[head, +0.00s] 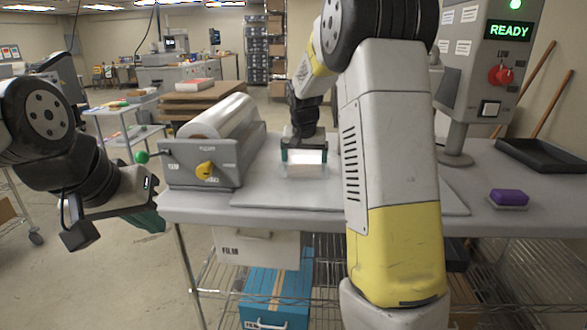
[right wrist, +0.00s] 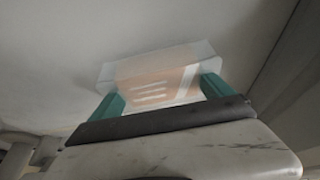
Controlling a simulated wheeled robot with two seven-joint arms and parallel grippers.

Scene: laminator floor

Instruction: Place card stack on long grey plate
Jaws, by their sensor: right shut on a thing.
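The card stack (head: 304,170) is a small pale block with clear edges. In the right wrist view the card stack (right wrist: 155,80) shows an orange face with white stripes. My right gripper (head: 304,155) is shut on it, with a teal finger at each side (right wrist: 160,95). The long grey plate (head: 270,196) lies flat on the table, partly hidden behind my right arm. The stack is over or near the plate's far left part; I cannot tell whether it touches. My left gripper (head: 150,220) hangs left of the table, and its finger gap is not clear.
A film roll machine (head: 200,163) with a yellow knob stands at the table's left. A control box (head: 500,60) reading READY stands at the right, near a purple block (head: 509,197) and a black tray (head: 545,158). A blue box (head: 275,295) sits on the shelf below.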

